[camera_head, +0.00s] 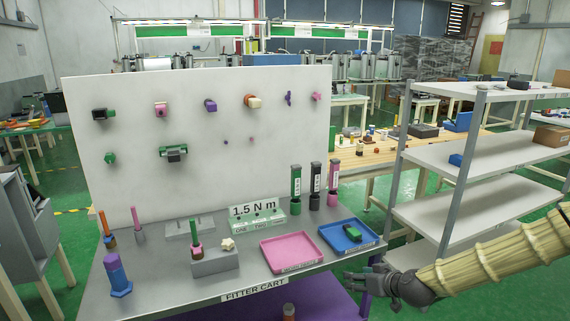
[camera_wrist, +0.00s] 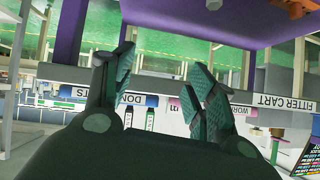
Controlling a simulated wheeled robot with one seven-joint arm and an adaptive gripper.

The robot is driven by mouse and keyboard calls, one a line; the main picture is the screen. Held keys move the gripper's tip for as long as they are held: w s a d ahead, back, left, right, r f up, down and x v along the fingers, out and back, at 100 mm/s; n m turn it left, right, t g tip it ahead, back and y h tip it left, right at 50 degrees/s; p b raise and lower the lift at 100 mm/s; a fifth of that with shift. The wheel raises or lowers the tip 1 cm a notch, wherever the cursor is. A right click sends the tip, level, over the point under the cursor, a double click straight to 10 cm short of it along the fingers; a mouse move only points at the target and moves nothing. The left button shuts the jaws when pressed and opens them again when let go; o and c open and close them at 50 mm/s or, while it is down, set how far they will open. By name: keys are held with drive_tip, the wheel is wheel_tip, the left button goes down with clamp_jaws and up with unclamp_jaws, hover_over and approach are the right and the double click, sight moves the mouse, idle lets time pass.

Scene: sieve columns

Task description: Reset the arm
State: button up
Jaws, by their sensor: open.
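My arm, in a ribbed beige sleeve (camera_head: 500,254), reaches in from the right edge in the head view. My dark gripper (camera_head: 366,282) is at its end, just off the front right corner of the fitter cart (camera_head: 210,288). In the wrist view my gripper (camera_wrist: 162,75) has its two fingers apart, with nothing held between them. The wrist picture is upside down, and the FITTER CART label (camera_wrist: 283,103) shows at its right.
A pink tray (camera_head: 291,251) and a blue tray (camera_head: 347,236) holding a green and black part lie near the gripper on the cart. A white pegboard (camera_head: 200,180) stands behind. Grey shelving (camera_head: 470,160) rises at right, close beyond the arm. A purple lower shelf (camera_head: 330,303) shows below.

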drive_tip(key=s+a+f+m+g+h+p, duration=0.1)
drive_tip(key=s+a+f+g, duration=0.2)
drive_tip(key=s+f, duration=0.7)
drive_tip(key=s+a+f+m+g+p, duration=0.1)
drive_tip(key=s+a+f+g, duration=0.15)
drive_tip(key=s+f, duration=0.65)
drive_tip(key=s+d+f+m+g+h+p, duration=0.1)
drive_tip(key=s+g, duration=0.1)
drive_tip(key=s, duration=1.1)
drive_tip(key=s+d+f+g+h+p, duration=0.1)
drive_tip(key=s+d+f+g+h, duration=0.1)
drive_tip(key=s, duration=1.1)
drive_tip(key=shift+s+m+h, duration=0.3)
drive_tip(key=shift+m, duration=0.1)
drive_tip(key=shift+d+g, duration=0.1)
drive_tip(key=shift+g, duration=0.15)
